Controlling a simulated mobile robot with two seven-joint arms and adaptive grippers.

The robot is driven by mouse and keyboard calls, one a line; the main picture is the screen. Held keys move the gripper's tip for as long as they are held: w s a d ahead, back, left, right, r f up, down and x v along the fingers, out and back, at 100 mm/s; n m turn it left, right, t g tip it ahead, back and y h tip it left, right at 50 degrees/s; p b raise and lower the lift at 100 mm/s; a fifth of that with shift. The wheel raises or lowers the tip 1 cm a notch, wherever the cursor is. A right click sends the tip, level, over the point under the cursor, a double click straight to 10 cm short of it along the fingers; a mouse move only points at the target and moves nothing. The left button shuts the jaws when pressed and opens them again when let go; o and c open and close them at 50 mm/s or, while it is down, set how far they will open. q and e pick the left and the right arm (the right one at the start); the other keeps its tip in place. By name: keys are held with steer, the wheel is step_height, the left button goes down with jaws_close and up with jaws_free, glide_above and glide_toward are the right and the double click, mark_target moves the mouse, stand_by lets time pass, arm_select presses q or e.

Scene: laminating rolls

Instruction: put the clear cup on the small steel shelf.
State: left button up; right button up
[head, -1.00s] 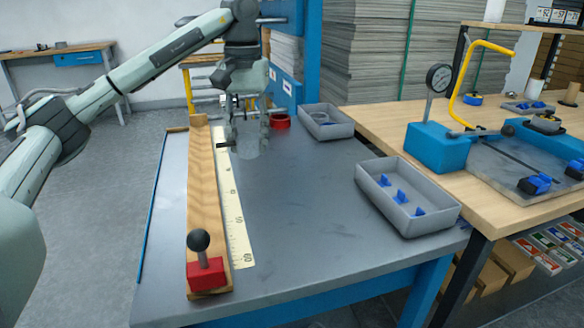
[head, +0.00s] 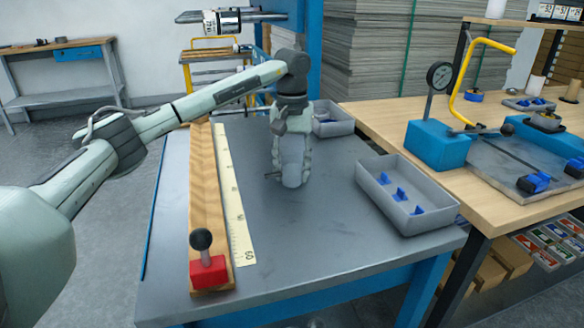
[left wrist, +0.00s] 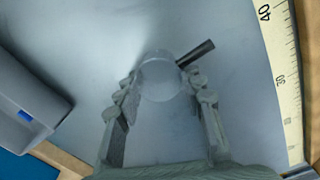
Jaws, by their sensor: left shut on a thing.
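The clear cup (head: 292,180) is held between the fingers of my left gripper (head: 291,168), over the middle of the grey bench. In the left wrist view the cup (left wrist: 160,80) shows as a pale round outline between the fingertips of my left gripper (left wrist: 166,92). A short dark rod (left wrist: 196,53) sticks out beside the cup. I cannot tell how high the cup is above the bench. A narrow steel shelf-like piece (head: 262,17) is at the blue post, with a labelled can (head: 222,21) there. My right gripper is not in view.
A wooden strip with a red block and black knob (head: 207,268) and a ruler (head: 234,205) lie along the bench's left side. Grey trays (head: 405,212) (head: 332,126) stand at the right and back. The front of the bench is clear.

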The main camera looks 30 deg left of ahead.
arm_select(q)
steer(key=o, duration=1.1)
steer(key=shift+f, duration=0.1)
